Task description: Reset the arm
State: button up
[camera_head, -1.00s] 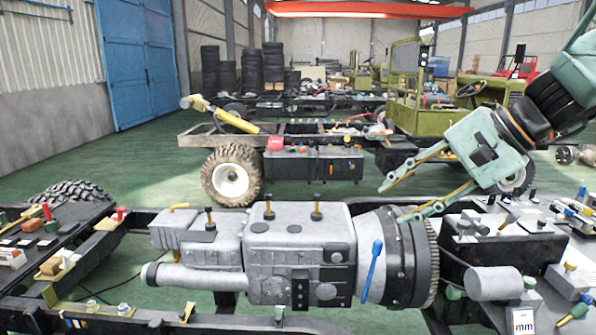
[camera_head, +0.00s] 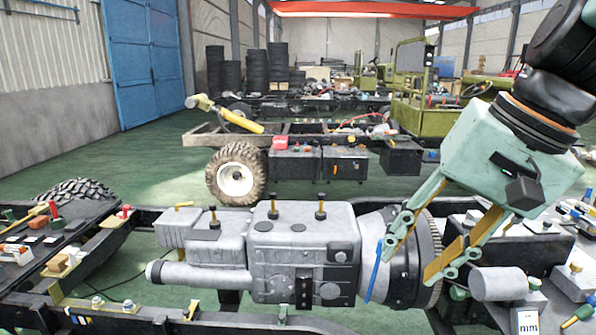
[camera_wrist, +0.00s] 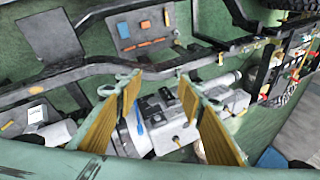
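My gripper (camera_head: 413,258) is at the right of the head view, pale green with yellow finger pads, pointing down and to the left. Its two fingers are spread apart with nothing between them. It hangs in front of the round gear end of the grey gearbox (camera_head: 300,245); I cannot tell whether it touches. A blue-handled tool (camera_head: 374,270) lies against the gearbox, partly behind a finger. In the wrist view, both fingers frame the gearbox and the blue tool (camera_wrist: 140,127) below.
Black chassis rails run along the front. A table (camera_head: 40,262) with small parts is at the left. A cluttered black unit (camera_head: 510,252) and a grey cylinder (camera_head: 497,284) stand at the right. Another wheeled chassis (camera_head: 310,150) is behind, with open green floor between.

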jog(key=s+d+f+n+h, duration=0.1)
jog(key=s+f+n, duration=0.1)
jog(key=s, duration=0.5)
jog(key=s+d+f+n+h, duration=0.2)
jog(key=s, duration=0.6)
jog(key=shift+d+t+b, duration=0.15)
jog(key=shift+t+b, duration=0.15)
jog(key=shift+b, duration=0.1)
dwell(0.5)
